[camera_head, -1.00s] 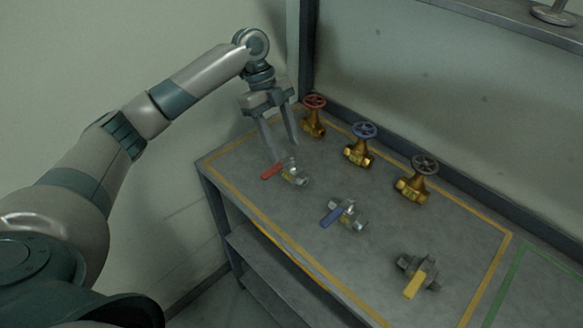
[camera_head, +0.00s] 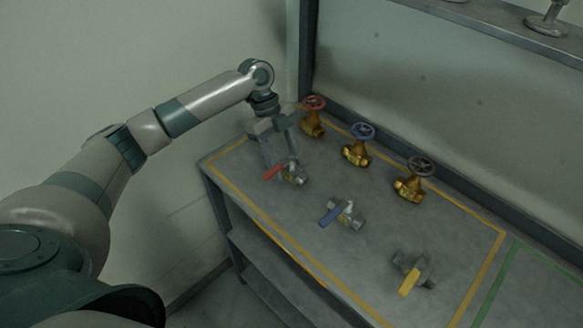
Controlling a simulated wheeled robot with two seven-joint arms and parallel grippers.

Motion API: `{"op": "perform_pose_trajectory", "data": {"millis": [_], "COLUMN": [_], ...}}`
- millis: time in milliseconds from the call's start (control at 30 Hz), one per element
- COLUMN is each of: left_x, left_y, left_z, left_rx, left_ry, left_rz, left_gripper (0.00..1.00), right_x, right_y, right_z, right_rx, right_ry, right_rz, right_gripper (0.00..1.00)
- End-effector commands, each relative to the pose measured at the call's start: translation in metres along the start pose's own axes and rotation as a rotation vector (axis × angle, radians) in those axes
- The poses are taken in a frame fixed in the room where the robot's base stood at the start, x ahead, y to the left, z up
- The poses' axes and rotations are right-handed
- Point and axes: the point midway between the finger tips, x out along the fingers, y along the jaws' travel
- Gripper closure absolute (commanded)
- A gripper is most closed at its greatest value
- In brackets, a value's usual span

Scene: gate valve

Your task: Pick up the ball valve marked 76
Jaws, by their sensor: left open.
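Three ball valves lie in a row on the grey bench top. One has a red lever (camera_head: 294,177), one a blue lever (camera_head: 345,214), and one a yellow lever (camera_head: 411,272). The number markings are too small to read, so I cannot tell which is marked 76. My left gripper (camera_head: 281,168) is open and points down at the red-lever valve. Its fingers reach down to about that valve and partly cover it; I cannot tell whether they touch it. My right gripper is not in view.
Three brass gate valves with red (camera_head: 313,118), blue (camera_head: 359,146) and dark (camera_head: 414,181) handwheels stand behind the ball valves. A yellow line borders this area, and a green line (camera_head: 490,290) starts at the right. A dark rail and panel rise behind the bench.

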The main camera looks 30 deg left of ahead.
Motion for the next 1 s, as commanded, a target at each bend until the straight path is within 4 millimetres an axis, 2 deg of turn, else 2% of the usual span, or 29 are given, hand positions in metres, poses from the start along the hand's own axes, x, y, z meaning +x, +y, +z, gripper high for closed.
{"op": "perform_pose_trajectory", "data": {"millis": [467,500,600,700,1000], "left_x": [0.0017,0.0017,0.0016,0.0015,0.0001], "left_y": [-0.0001,-0.0001,-0.0001,-0.0001,-0.0007], "left_z": [0.0003,0.0003,0.0003,0.0003,-0.0003], "left_rx": [0.0,0.0,0.0,0.0,0.0], "left_ry": [0.0,0.0,0.0,0.0,0.0], "left_rz": [0.0,0.0,0.0,0.0,-0.002], "left_gripper": [0.52,0.56,0.8,1.0,1.0], "right_x": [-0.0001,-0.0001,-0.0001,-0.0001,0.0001], "right_y": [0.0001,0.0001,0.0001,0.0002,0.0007], "right_z": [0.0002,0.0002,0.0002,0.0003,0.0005], "right_rx": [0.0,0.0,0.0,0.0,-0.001], "right_ry": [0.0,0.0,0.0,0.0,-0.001], "right_rz": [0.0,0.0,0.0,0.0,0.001], "right_gripper": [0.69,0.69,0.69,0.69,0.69]}}
